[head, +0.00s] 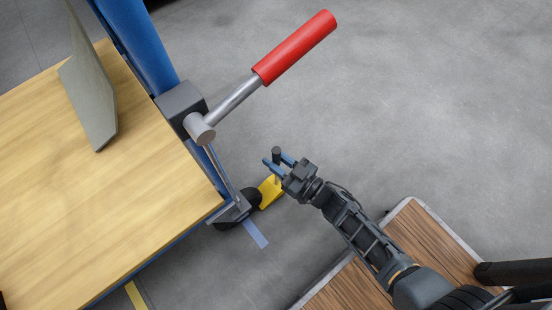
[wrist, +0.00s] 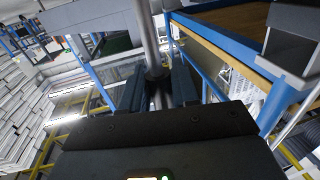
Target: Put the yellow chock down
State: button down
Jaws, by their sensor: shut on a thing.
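The yellow chock (head: 269,193) shows low by the floor in the head view, beside the black wheel (head: 250,196) of the wooden-topped cart. A thin upright post with a dark knob (head: 276,151) rises from the chock. My gripper (head: 274,159) is shut on this post, with its blue fingers on either side. In the wrist view the grey post (wrist: 150,38) stands between the fingers (wrist: 156,78). The chock's body is hidden there. I cannot tell whether the chock touches the floor or the wheel.
The cart's wooden deck (head: 110,190) fills the left. A lever with a red grip (head: 295,48) reaches out above my gripper from the blue post (head: 140,40). A blue floor strip (head: 255,234) lies below the wheel. Grey floor (head: 430,110) is clear at right.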

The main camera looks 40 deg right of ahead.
jog(key=c, duration=0.8)
grip_release()
jog(key=shift+f, duration=0.15)
jog(key=shift+c, duration=0.2)
jog(key=shift+s+r, duration=0.2)
jog(key=shift+s, duration=0.1)
jog(key=s+d+p, duration=0.2)
jog(key=s+p, duration=0.1)
jog(key=s, duration=0.8)
jog(key=shift+d, duration=0.2)
jog(key=s+r+g+h, duration=0.1)
jog(key=s+r, duration=0.4)
jog(key=r, duration=0.6)
jog(key=s+a+r+m+g+h, duration=0.1)
jog(key=s+r, duration=0.3)
jog(key=r, duration=0.7)
jog(key=s+a+r+m+h, duration=0.1)
jog(key=s+r, duration=0.4)
jog(key=r, duration=0.6)
jog(key=shift+s+a+r+g, duration=0.2)
jog(key=shift+s+r+g, duration=0.15)
jog(key=shift+g, duration=0.05)
